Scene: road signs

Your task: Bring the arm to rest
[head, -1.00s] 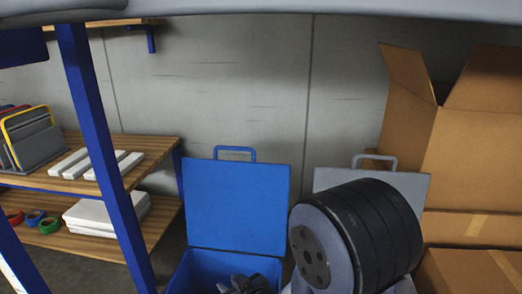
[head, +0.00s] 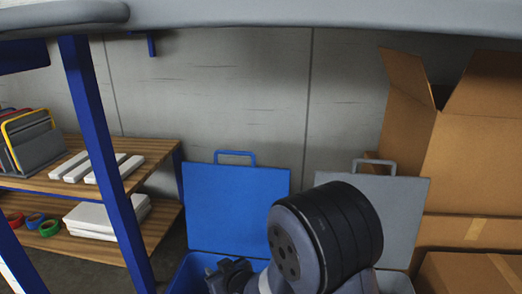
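My arm is in the lower middle of the head view, with its thick black and grey joint in front of the two open cases. My gripper (head: 230,277) appears as a small dark shape at the bottom, left of that joint, over the open blue case (head: 236,208). Its fingers are too small and dark to tell whether they are open or shut. I see nothing clearly held. A grey link of mine crosses the top of the view.
A grey case (head: 402,208) stands open behind my arm joint. Cardboard boxes (head: 470,165) fill the right side. A wooden shelf (head: 155,150) with blue posts holds folders, white blocks and tape rolls (head: 49,228) at the left. A grey wall closes the back.

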